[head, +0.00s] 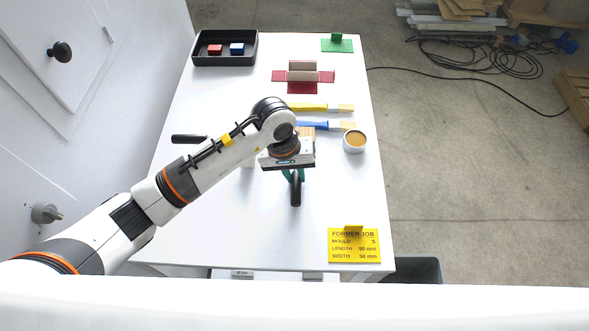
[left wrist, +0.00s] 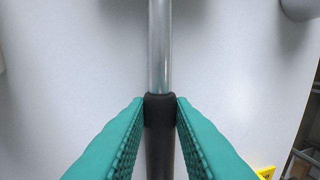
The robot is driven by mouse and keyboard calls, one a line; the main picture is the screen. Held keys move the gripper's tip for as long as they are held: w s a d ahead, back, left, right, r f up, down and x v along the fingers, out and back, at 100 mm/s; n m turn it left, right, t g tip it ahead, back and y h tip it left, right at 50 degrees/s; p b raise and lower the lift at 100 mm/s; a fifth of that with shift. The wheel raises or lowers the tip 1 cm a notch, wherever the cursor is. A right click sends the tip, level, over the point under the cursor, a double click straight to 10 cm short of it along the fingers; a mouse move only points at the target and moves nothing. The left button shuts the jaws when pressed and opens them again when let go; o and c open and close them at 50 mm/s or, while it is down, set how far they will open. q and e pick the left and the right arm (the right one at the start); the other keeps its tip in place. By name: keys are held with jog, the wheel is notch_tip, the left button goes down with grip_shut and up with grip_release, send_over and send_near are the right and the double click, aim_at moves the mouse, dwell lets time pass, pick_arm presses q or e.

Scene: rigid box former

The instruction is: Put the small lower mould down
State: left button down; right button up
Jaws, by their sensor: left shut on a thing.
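My left gripper (head: 294,176) is shut on a black handle (head: 296,194) above the white table. In the left wrist view, the teal fingers close on both sides of this handle (left wrist: 160,135), and a bare metal rod (left wrist: 160,45) runs on from it. What the rod joins is hidden by my arm in the head view. I cannot make out a small lower mould for certain. A red block (head: 215,49) and a blue block (head: 237,49) lie in the black tray (head: 224,63) at the far left. My right gripper is not in view.
Another black handle (head: 189,139) lies left. A yellow job card (head: 354,245) stands front right.

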pick_arm(q)
jog(key=shift+f, duration=0.1)
jog(key=c, duration=1.3)
grip_release()
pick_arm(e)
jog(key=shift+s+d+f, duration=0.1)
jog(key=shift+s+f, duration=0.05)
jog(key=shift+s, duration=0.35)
pick_arm(q)
jog(key=shift+o, duration=0.2)
notch_tip(320, 180, up, 12)
jog(key=a+b, duration=0.2)
jog(key=b, duration=0.2)
jog(key=shift+a, duration=0.2)
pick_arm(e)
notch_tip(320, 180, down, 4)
